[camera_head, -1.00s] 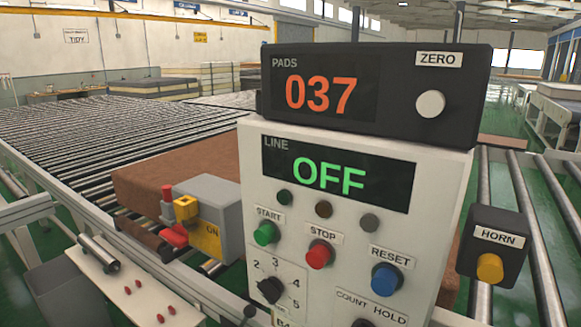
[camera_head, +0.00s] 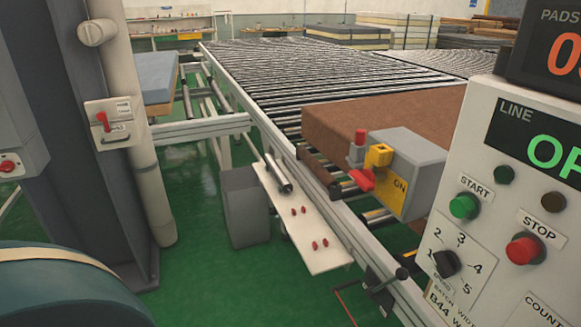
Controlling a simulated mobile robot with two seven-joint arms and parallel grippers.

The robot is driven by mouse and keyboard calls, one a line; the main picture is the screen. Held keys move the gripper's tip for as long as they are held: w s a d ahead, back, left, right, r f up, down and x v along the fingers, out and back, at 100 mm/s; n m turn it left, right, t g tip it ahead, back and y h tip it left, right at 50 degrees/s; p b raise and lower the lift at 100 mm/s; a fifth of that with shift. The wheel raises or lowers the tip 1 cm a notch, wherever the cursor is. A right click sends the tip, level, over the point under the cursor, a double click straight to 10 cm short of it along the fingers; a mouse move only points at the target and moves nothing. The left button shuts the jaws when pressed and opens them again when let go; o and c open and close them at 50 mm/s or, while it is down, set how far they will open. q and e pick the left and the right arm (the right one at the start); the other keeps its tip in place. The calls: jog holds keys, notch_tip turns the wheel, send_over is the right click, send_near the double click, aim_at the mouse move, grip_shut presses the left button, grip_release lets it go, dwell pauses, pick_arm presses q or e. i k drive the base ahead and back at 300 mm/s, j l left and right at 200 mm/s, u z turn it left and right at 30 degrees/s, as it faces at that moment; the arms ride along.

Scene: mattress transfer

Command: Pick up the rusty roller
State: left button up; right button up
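A short loose metal roller (camera_head: 278,173) lies on a narrow white shelf (camera_head: 320,255) fixed along the near side of the roller conveyor. It looks grey with a dark end; I cannot make out clear rust on it at this size. The conveyor's rollers (camera_head: 330,75) also look grey and metallic. Several rollers near the brown pad (camera_head: 385,125) are partly hidden by it and by the grey switch box (camera_head: 415,165). Neither of my grippers is in view.
Small red pieces (camera_head: 302,211) lie on the shelf. A dark grey box (camera_head: 245,207) stands on the green floor beside it. The control panel (camera_head: 480,150) blocks the right. A dark column (camera_head: 95,130) and a teal drum (camera_head: 70,285) stand left. Green floor (camera_head: 205,270) between is open.

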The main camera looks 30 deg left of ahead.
aim_at(318, 171)
jog(key=u, duration=0.9)
jog(key=i+j+z, duration=0.1)
jog(key=z, duration=0.3)
jog(key=i+j+z, duration=0.15)
jog(key=z, duration=0.3)
jog(key=i+j+z, duration=0.15)
jog(key=z, duration=0.25)
jog(key=i+j+z, duration=0.15)
jog(key=j, duration=0.2)
jog(key=j+z, duration=0.15)
jog(key=j, duration=0.2)
jog(key=i+j+z, duration=0.15)
jog(key=j, duration=0.2)
